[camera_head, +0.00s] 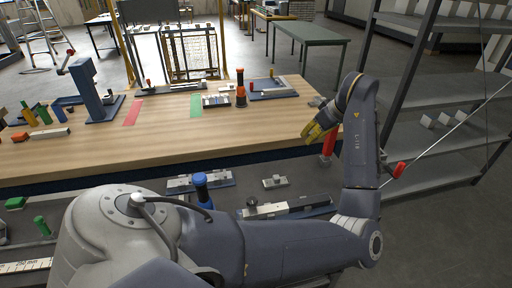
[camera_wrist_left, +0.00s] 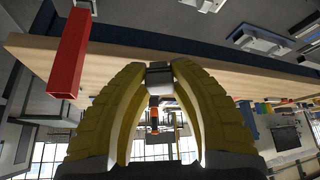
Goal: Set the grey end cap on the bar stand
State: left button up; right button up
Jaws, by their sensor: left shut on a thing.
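My left gripper (camera_head: 318,132) has yellow fingers and is over the right front part of the wooden bench in the head view. In the left wrist view the left gripper (camera_wrist_left: 160,72) is shut on a small grey block, the grey end cap (camera_wrist_left: 160,76), held between the fingertips. The fingers hide the cap in the head view. A red square tube (camera_head: 328,145) shows just below the fingers at the bench edge. In the left wrist view the red tube (camera_wrist_left: 70,55) shows a hollow end, apart from the cap. I cannot tell which piece is the bar stand. My right gripper is out of view.
The wooden bench (camera_head: 170,155) is clear in its middle front. A blue upright stand (camera_head: 90,90), an orange-and-black bottle (camera_head: 241,88) and a dark tray (camera_head: 285,90) stand farther back. Grey shelving (camera_head: 440,75) is close on the right.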

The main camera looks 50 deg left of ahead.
aim_at(301, 179)
pick_arm(q)
notch_tip(301, 179, down, 19)
jog(key=shift+f, duration=0.2)
dwell(0.6)
jog(key=shift+f, duration=0.15)
jog(key=o, duration=0.9)
jog(key=shift+v, duration=2.9)
jog(key=shift+a, duration=0.1)
